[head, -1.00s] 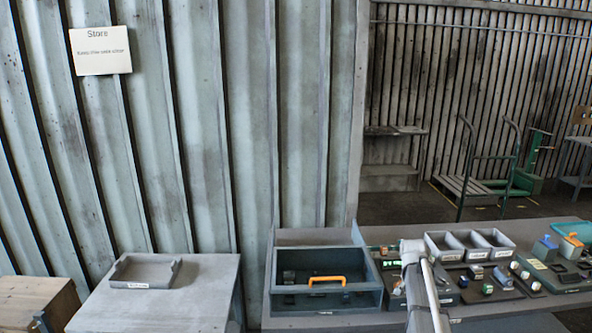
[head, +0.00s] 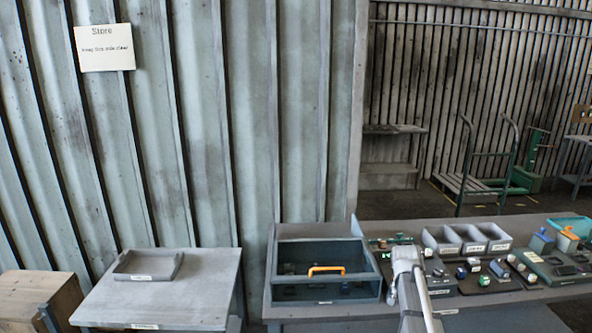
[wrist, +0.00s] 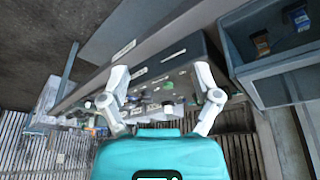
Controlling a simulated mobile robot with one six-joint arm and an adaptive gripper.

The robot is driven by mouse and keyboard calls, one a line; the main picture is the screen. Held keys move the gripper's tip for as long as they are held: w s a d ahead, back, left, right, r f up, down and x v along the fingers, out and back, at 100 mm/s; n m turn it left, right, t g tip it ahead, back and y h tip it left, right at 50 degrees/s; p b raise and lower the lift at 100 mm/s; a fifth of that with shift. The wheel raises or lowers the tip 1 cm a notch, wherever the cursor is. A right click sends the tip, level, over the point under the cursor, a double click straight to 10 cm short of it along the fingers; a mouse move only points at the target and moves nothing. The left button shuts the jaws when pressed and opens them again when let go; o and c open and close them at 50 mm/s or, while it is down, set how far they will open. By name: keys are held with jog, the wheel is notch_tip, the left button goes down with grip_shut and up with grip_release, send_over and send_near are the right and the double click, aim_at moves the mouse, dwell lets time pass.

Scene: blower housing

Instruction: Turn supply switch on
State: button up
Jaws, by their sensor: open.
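My gripper (wrist: 161,98) shows in the wrist view with its two pale fingers spread wide and nothing between them. Beyond the fingers is a dark control panel (wrist: 172,72) with small knobs, labels and a green spot. The gripper stands apart from it. In the head view, dark boards with small switches and parts (head: 490,272) lie on the bench, right of my arm. A small green-lit display (head: 388,252) is beside the arm. I cannot tell which part is the supply switch or its position; the arm hides some of the bench.
Three joined grey trays (head: 468,240) stand behind the boards. A shallow tray (head: 147,266) rests on a separate table (head: 190,305). A trolley (head: 470,185) is behind.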

jog(key=s+a+f+n+g+y+b, duration=0.1)
jog(key=s+a+f+n+b, duration=0.2)
jog(key=s+a, duration=0.6)
jog(key=s+a+f+n+g+y+b, duration=0.1)
jog(key=s+a+f+n+b, duration=0.3)
jog(key=s+a, duration=0.5)
jog(key=s+f+b, duration=0.1)
jog(key=s+f, duration=0.1)
jog(key=s, duration=0.2)
jog(key=shift+a+f+g+y, duration=0.15)
jog(key=shift+f+g+y, duration=0.15)
jog(key=shift+g, duration=0.1)
jog(key=shift+s, duration=0.1)
jog(key=c, duration=0.3)
jog(key=shift+s, duration=0.15)
jog(key=shift+c, duration=0.2)
